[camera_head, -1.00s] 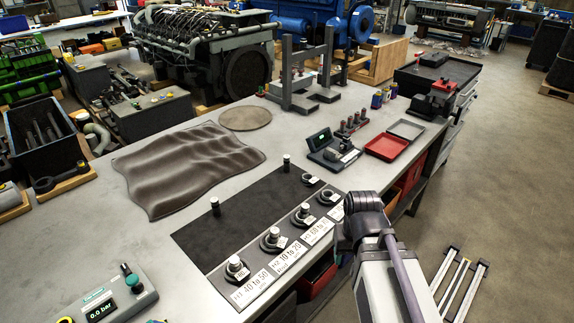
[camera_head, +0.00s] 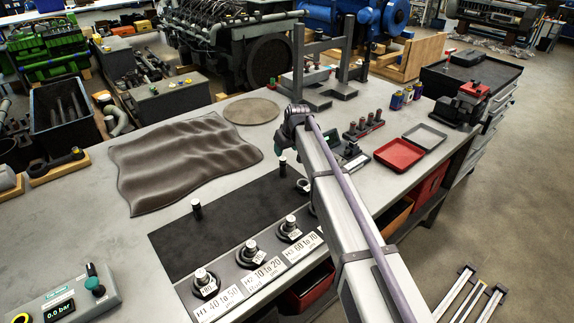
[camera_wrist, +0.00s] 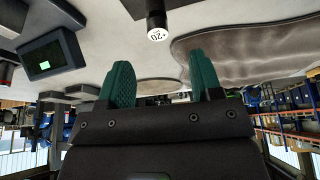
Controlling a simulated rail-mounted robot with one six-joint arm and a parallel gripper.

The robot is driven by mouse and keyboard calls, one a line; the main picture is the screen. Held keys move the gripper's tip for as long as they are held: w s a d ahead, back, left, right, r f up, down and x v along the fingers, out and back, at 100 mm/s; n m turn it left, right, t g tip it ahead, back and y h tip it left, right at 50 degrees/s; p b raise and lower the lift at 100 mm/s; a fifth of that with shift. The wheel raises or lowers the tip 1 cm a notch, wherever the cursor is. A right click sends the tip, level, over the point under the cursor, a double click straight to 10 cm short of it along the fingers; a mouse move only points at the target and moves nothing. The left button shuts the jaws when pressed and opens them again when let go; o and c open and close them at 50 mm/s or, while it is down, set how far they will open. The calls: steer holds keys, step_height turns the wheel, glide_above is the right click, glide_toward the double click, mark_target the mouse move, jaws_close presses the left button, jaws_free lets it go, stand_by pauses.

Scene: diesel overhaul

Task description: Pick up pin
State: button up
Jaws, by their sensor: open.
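Two dark pins with pale tops stand upright on the black mat (camera_head: 225,215): a left pin (camera_head: 197,209) and a right pin (camera_head: 282,167). Other silvery-topped pins stand in dark rings along the labelled front strip, such as the front pin (camera_head: 203,279). My gripper (camera_wrist: 163,78) has green fingers spread apart, with nothing between them. In the wrist view a dark pin (camera_wrist: 155,18) with a white end marked 20 lies beyond the fingertips, apart from them. In the head view my gripper is just above and behind the right pin; my arm hides part of the strip.
A green-screen device (camera_wrist: 52,53) is beside the gripper. A rumpled brown sheet (camera_head: 185,160) and round mat (camera_head: 251,111) lie behind the black mat. A press frame (camera_head: 325,75) stands at the back. A red tray (camera_head: 399,156) and a pressure box (camera_head: 68,300) flank the work area.

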mark_target(284, 159)
steer(key=b+x, duration=0.1)
steer(key=x, duration=0.1)
steer(key=b+x, duration=0.3)
steer(key=x, duration=0.1)
steer(key=shift+d, duration=0.25)
steer(key=shift+a, duration=0.1)
steer(key=b+x, duration=0.5)
steer(key=shift+s+f, duration=0.1)
steer(key=shift+f, duration=0.1)
steer(key=shift+r, duration=0.3)
jaws_close()
